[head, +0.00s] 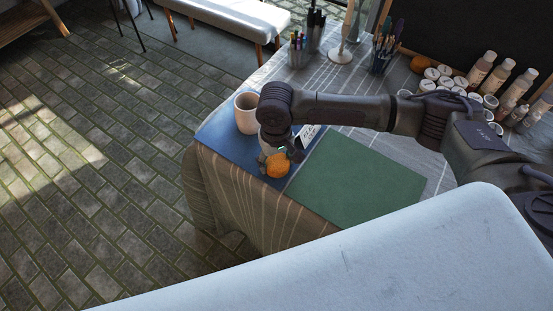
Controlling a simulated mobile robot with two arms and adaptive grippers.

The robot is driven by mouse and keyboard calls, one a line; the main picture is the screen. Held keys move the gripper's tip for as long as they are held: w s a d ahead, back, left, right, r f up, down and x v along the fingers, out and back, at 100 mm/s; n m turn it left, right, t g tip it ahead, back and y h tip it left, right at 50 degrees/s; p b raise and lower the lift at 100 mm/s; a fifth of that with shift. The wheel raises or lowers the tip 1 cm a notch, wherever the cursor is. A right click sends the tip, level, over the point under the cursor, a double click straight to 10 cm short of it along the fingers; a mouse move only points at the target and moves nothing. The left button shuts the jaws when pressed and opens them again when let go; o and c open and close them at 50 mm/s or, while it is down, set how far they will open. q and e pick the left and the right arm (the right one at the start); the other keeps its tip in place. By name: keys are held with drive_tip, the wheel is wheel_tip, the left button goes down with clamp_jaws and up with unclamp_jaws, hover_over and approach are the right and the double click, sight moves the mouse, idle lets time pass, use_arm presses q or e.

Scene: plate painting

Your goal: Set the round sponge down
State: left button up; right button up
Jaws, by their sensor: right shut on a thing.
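The round sponge (277,166) is orange and sits at the fingers of my right gripper (274,153), over the front part of the blue mat (222,133). The gripper points down and is shut on the sponge. Its fingers and wrist partly hide the sponge's upper side. I cannot tell whether the sponge touches the mat or hangs just above it. My left gripper is not in view.
A clear green mat (352,180) lies to the right. Pen and brush holders (379,62), paint bottles (481,68) and several small jars (445,72) stand farther back on the cloth-covered table (330,70).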

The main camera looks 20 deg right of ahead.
sight(276, 160)
drive_tip(key=o, duration=1)
drive_tip(key=shift+f, duration=0.1)
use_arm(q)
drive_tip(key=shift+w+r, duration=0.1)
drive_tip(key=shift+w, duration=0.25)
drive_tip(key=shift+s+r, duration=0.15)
use_arm(e)
wheel_tip(276, 160, up, 12)
